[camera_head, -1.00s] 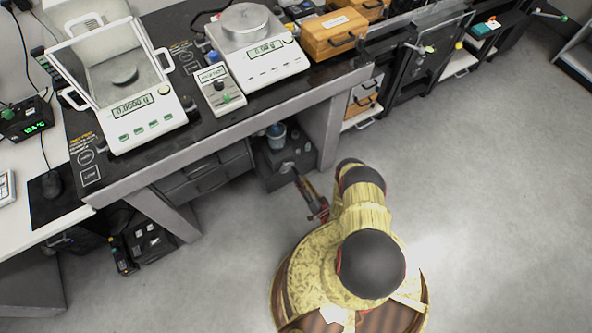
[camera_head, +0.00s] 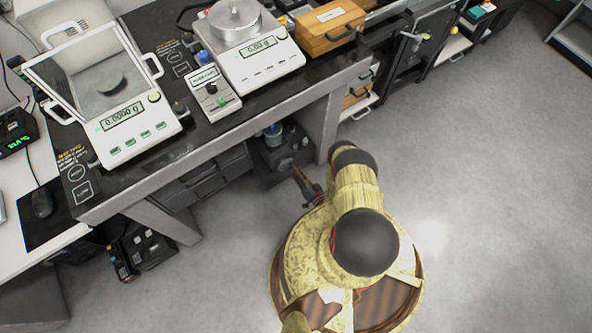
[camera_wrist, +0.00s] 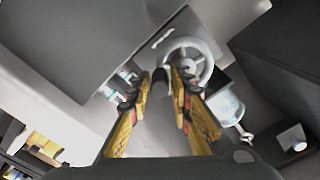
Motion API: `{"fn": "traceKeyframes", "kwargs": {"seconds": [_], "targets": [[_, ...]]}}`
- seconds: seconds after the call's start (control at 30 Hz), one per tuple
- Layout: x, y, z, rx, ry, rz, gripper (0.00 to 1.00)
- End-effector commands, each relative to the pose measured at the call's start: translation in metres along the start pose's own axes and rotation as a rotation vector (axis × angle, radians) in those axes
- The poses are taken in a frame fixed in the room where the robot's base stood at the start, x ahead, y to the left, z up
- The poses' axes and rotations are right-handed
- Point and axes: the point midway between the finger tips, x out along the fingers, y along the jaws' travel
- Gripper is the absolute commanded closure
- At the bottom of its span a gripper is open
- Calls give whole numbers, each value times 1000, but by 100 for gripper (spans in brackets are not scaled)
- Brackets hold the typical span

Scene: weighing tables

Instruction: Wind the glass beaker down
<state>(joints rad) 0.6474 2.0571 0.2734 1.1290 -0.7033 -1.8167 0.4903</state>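The glass beaker (camera_head: 273,131) with bluish contents stands low under the table edge, on or beside a dark unit (camera_head: 284,158). It also shows in the wrist view (camera_wrist: 225,107), right of my fingers. A pale spoked handwheel (camera_wrist: 207,53) is just beyond my right fingertip. My gripper (camera_wrist: 164,80) has its two fingers apart, with a small light and dark part showing between the tips. I cannot tell whether the fingers touch that part or the wheel. In the head view my gripper (camera_head: 300,178) points at the dark unit under the table.
The black tabletop (camera_head: 205,133) overhangs the unit. It carries a balance with a glass shield (camera_head: 120,120), a second scale (camera_head: 262,62), a small control box (camera_head: 213,97) and a wooden box (camera_head: 327,27). A table leg (camera_head: 322,120) stands to the right. Open floor (camera_head: 490,200) lies to the right.

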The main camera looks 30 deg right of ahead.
Motion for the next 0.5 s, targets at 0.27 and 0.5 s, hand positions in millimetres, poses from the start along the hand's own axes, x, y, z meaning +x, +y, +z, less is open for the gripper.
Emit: {"fn": "traceKeyframes", "kwargs": {"seconds": [0.27,0.5], "targets": [[0,0,0,0,0,0,97],[0,0,0,0,0,0,100]]}}
